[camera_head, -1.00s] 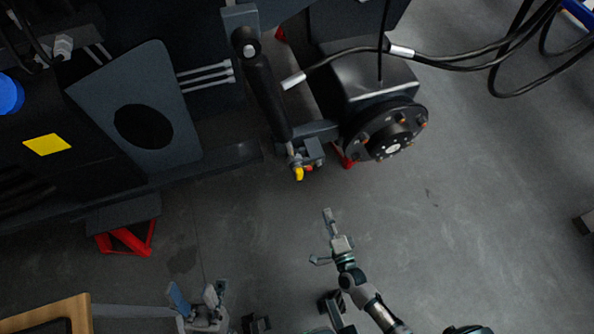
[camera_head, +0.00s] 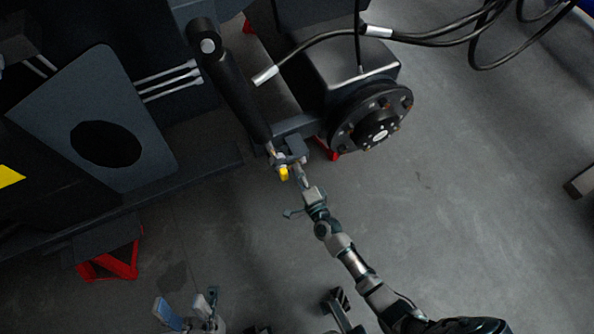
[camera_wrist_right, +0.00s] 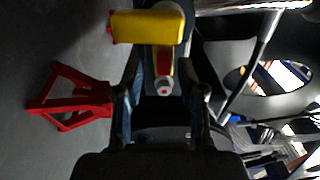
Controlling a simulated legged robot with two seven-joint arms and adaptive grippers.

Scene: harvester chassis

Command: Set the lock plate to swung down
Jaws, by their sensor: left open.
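A small yellow piece (camera_head: 284,173) sits at the lower end of the black cylinder (camera_head: 238,95). I take it for the lock plate, but cannot be sure. In the right wrist view the yellow piece (camera_wrist_right: 147,27) is a block at the top, with a red and yellow part (camera_wrist_right: 162,62) below it. My right gripper (camera_head: 302,174) is right beside this cylinder end. In its wrist view its fingers are apart, with a grey, red-centred bolt end (camera_wrist_right: 165,88) showing between them; contact cannot be told. My left gripper (camera_head: 187,308) is open and empty, low in the head view.
A black wheel hub (camera_head: 372,118) stands right of the cylinder end. A red stand (camera_head: 112,262) is under the chassis at left and another red stand (camera_wrist_right: 70,97) shows in the wrist view. Black hoses (camera_head: 440,38) hang at upper right. The grey floor (camera_head: 460,210) is clear at right.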

